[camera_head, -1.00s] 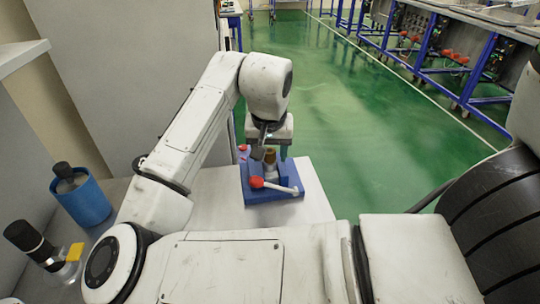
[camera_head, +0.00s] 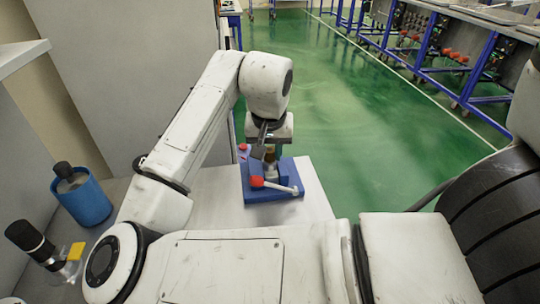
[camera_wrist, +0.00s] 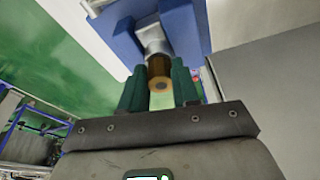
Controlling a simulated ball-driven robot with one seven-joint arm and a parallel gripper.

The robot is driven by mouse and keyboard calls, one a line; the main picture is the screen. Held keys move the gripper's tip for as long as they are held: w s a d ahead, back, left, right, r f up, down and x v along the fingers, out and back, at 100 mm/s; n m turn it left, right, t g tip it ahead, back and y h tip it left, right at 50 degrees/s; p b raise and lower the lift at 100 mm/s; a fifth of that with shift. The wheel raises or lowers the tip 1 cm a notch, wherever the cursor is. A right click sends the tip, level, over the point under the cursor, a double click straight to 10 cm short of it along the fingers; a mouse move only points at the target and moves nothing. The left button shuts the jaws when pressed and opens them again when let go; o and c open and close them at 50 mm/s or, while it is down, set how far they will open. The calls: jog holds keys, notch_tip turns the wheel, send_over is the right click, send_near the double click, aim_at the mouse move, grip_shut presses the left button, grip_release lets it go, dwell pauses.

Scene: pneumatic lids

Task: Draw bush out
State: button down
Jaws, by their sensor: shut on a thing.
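The bush (camera_wrist: 159,70) is a small brown-gold cylinder with a hole in its end face. In the wrist view it lies between the two green fingers of my gripper (camera_wrist: 160,90), which is shut on it. Behind it in that view is a grey metal part (camera_wrist: 152,38) on a blue fixture (camera_wrist: 182,22). In the head view my gripper (camera_head: 270,152) is over the blue fixture (camera_head: 262,193), and the bush shows only as a small brown patch between the fingers. I cannot tell whether the bush is still inside the grey part.
The fixture stands on a light table (camera_head: 312,190) and has a lever with a red knob (camera_head: 256,182). A blue cup (camera_head: 84,203) with a dark-topped part and a black-handled item (camera_head: 32,240) by a yellow piece (camera_head: 76,251) stand at left. Green floor lies beyond the table.

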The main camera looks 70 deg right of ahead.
jog(key=shift+d+p+v, duration=0.15)
jog(key=shift+p+v, duration=0.6)
jog(key=shift+p, duration=0.05)
jog(key=shift+d+p+v, duration=0.2)
jog(key=shift+p+v, duration=0.55)
jog(key=shift+w+r+p, duration=0.1)
jog(key=shift+r+p, duration=2.3)
jog(key=shift+r, duration=0.2)
jog(key=shift+f, duration=0.1)
